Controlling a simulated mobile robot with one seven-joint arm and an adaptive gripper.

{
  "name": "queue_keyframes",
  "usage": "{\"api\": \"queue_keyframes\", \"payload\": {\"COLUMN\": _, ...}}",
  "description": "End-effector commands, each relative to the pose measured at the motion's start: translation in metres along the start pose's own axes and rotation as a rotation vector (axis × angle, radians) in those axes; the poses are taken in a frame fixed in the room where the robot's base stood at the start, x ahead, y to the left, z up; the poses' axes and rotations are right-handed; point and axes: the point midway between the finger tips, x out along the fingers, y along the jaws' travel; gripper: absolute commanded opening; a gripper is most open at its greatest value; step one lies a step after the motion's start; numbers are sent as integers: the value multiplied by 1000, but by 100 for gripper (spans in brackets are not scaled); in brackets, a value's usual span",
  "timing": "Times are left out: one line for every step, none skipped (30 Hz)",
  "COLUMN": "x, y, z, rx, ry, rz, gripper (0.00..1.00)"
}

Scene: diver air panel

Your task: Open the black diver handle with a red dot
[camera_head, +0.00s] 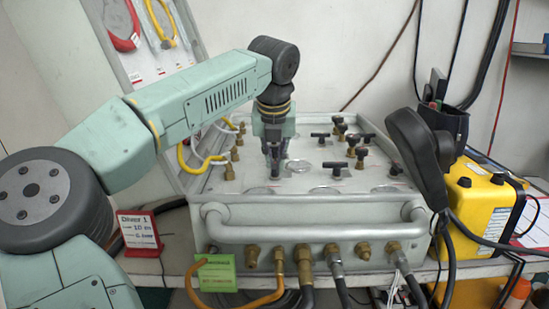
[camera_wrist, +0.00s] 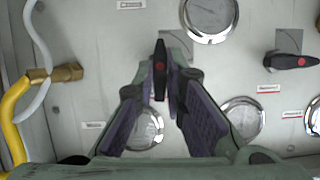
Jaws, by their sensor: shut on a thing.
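A black handle with a red dot (camera_wrist: 160,70) stands on the panel between my gripper's fingertips in the wrist view, its long side running up and down the picture. My gripper (camera_wrist: 162,85) is shut on it, with a purple-grey finger on each side. In the head view my gripper (camera_head: 275,165) points down at the left part of the panel top, and its fingers largely hide the handle. A second black handle with a red dot (camera_wrist: 292,62) lies sideways to the right in the wrist view, apart from my gripper. The grey-white air panel (camera_head: 320,211) carries both.
Round gauges (camera_wrist: 210,15) are set around the gripped handle. A brass fitting (camera_wrist: 68,73) with a yellow hose is to the left. Several other black handles (camera_head: 338,167) stand right of my gripper. A black handset (camera_head: 415,145) hangs at the panel's right edge, beside a yellow case (camera_head: 482,208).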

Motion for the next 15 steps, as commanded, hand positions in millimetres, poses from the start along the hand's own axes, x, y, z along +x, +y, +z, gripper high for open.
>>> {"api": "queue_keyframes", "payload": {"x": -1, "y": 0, "z": 0, "rx": -2, "ry": -1, "rz": 1, "gripper": 0}}
{"api": "queue_keyframes", "payload": {"x": -1, "y": 0, "z": 0, "rx": -3, "ry": -1, "rz": 2, "gripper": 0}}
{"api": "queue_keyframes", "payload": {"x": -1, "y": 0, "z": 0, "rx": -4, "ry": -1, "rz": 2, "gripper": 0}}
{"api": "queue_keyframes", "payload": {"x": -1, "y": 0, "z": 0, "rx": -4, "ry": -1, "rz": 2, "gripper": 0}}
{"api": "queue_keyframes", "payload": {"x": -1, "y": 0, "z": 0, "rx": -4, "ry": -1, "rz": 2, "gripper": 0}}
{"api": "queue_keyframes", "payload": {"x": -1, "y": 0, "z": 0, "rx": -4, "ry": -1, "rz": 2, "gripper": 0}}
{"api": "queue_keyframes", "payload": {"x": 0, "y": 0, "z": 0, "rx": -4, "ry": -1, "rz": 2, "gripper": 0}}
{"api": "queue_keyframes", "payload": {"x": 0, "y": 0, "z": 0, "rx": -4, "ry": -1, "rz": 1, "gripper": 0}}
{"api": "queue_keyframes", "payload": {"x": 0, "y": 0, "z": 0, "rx": -4, "ry": -1, "rz": 1, "gripper": 0}}
{"api": "queue_keyframes", "payload": {"x": 0, "y": 0, "z": 0, "rx": -4, "ry": -1, "rz": 1, "gripper": 0}}
{"api": "queue_keyframes", "payload": {"x": 0, "y": 0, "z": 0, "rx": -3, "ry": -1, "rz": 1, "gripper": 0}}
{"api": "queue_keyframes", "payload": {"x": 0, "y": 0, "z": 0, "rx": -3, "ry": -1, "rz": 1, "gripper": 13}}
{"api": "queue_keyframes", "payload": {"x": 0, "y": 0, "z": 0, "rx": -3, "ry": -2, "rz": 1, "gripper": 15}}
{"api": "queue_keyframes", "payload": {"x": 0, "y": 0, "z": 0, "rx": -3, "ry": -1, "rz": 1, "gripper": 17}}
{"api": "queue_keyframes", "payload": {"x": 0, "y": 0, "z": 0, "rx": -3, "ry": -1, "rz": 1, "gripper": 20}}
